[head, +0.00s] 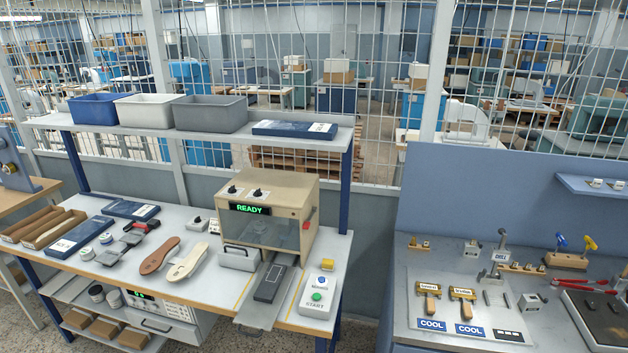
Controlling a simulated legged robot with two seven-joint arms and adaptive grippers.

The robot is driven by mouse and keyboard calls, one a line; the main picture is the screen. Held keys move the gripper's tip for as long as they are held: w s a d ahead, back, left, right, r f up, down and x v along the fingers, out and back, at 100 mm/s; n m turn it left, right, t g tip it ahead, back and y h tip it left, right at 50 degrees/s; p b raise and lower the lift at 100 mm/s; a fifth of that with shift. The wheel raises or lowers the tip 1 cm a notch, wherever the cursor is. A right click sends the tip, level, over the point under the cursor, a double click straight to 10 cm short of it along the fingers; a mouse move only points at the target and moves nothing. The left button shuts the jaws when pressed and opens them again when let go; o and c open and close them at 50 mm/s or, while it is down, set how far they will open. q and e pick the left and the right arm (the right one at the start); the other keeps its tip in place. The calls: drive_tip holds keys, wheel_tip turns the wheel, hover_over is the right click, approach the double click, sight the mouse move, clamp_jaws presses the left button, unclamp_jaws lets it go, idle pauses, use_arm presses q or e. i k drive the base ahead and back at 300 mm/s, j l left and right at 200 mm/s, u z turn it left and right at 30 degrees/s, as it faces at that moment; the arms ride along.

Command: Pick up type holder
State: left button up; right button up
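Neither of my grippers shows in the head view. Two brass-coloured hand tools lie side by side on the pale plate of the right bench, a left one (429,291) and a right one (463,295). They look like type holders, but their lettering is too small to read. Each lies just behind a blue label reading COOL. A grey tool with a dark red and black handle (140,226) lies on the left bench; I cannot tell what it is.
A beige machine (270,211) showing READY stands on the left bench, with a START button box (318,296) to its right. Brown and cream sole shapes (160,255) lie left of it. Bins (210,113) line the shelf above. A blue panel (483,195) backs the right bench.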

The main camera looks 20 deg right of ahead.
sight(529, 304)
drive_tip(key=z, duration=2.15)
